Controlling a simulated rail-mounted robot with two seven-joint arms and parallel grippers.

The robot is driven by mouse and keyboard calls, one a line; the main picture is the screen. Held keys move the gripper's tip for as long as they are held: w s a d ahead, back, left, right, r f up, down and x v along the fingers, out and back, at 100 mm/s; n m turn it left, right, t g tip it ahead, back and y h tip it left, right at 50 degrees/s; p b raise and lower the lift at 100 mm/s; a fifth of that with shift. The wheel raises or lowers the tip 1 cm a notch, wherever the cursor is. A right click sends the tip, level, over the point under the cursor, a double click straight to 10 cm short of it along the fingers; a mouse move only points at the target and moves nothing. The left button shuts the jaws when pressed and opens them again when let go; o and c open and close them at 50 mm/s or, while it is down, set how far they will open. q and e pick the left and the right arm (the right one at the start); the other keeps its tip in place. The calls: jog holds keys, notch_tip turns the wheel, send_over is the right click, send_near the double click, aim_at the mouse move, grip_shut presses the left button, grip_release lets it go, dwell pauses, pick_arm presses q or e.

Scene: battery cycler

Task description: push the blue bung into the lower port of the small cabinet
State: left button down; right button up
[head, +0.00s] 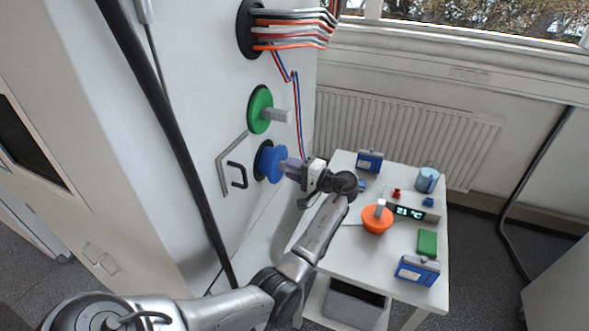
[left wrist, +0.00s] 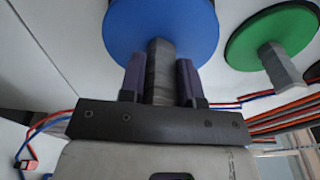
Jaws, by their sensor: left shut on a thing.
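The blue bung (head: 272,162) is a round disc with a grey handle, in front of the lower port (head: 258,161) on the white cabinet wall (head: 205,100). A dark rim of the port shows behind the disc's left side; I cannot tell how deep the bung sits. My left gripper (head: 289,167) is shut on the bung's handle, and the arm reaches up from below. In the left wrist view the two fingers (left wrist: 160,80) flank the grey handle, with the blue disc (left wrist: 160,25) beyond them. My right gripper is out of view.
A green bung (head: 260,110) sits in the port above, its handle sticking out. A handle (head: 238,175) is left of the lower port. A white table (head: 345,245) with an orange bung (head: 376,220) and batteries stands right.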

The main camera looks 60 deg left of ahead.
aim_at(280, 165)
pick_arm(q)
jog(key=shift+p+x, duration=0.65)
jog(key=shift+x, duration=1.4)
dwell(2.3)
grip_release()
jog(key=shift+s+d, duration=0.1)
jog(key=shift+s, duration=0.05)
dwell(0.5)
jog(key=shift+d, duration=0.15)
jog(key=b+v, duration=0.1)
jog(key=v, duration=0.9)
jog(key=shift+w+d, duration=0.25)
dwell(1.1)
